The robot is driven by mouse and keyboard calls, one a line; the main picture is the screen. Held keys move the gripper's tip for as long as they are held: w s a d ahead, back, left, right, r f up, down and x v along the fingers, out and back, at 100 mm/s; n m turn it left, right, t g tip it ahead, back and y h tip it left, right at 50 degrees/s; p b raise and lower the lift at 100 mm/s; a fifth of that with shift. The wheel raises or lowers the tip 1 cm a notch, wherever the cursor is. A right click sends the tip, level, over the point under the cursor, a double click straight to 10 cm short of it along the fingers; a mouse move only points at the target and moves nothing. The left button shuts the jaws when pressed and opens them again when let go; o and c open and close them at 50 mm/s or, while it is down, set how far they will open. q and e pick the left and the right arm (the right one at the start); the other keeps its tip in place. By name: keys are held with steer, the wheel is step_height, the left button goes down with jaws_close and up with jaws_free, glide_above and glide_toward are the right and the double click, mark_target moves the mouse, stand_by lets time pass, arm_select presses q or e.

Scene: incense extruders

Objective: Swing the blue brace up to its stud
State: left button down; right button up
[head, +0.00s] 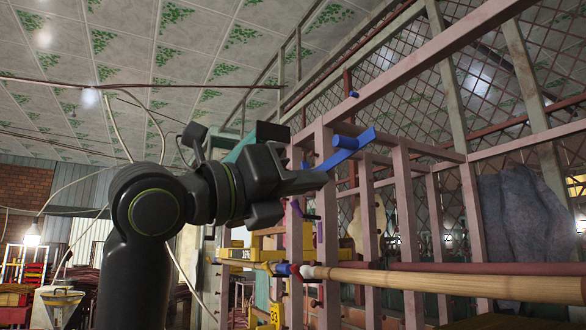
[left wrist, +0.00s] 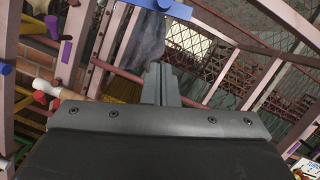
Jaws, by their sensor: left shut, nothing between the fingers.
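The blue brace (head: 352,146) is a short flat bar with a round peg on it, by the top of a pinkish wooden post in the head view. It slants up to the right. A small blue stud (head: 353,94) sticks out of the frame above it. My left gripper (head: 318,181) is shut and empty, with its fingertips just below the brace's lower left end; I cannot tell if they touch. In the left wrist view, the shut fingers (left wrist: 161,84) point at the frame, and a blue piece (left wrist: 160,7) shows at the top edge. My right gripper is out of view.
A long wooden pole (head: 430,283) runs across the frame below my left gripper. Pink posts and rails (head: 403,190) stand close on the right, with grey cloth (head: 525,215) hanging there. Loose cables hang at the left. Open air lies above my left arm.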

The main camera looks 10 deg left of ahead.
arm_select(q)
steer(key=w+d+r+p, duration=0.3)
steer(key=w+r+p, duration=0.2)
steer(key=shift+d, duration=0.3)
steer(key=shift+d, duration=0.1)
steer(key=shift+r, duration=0.1)
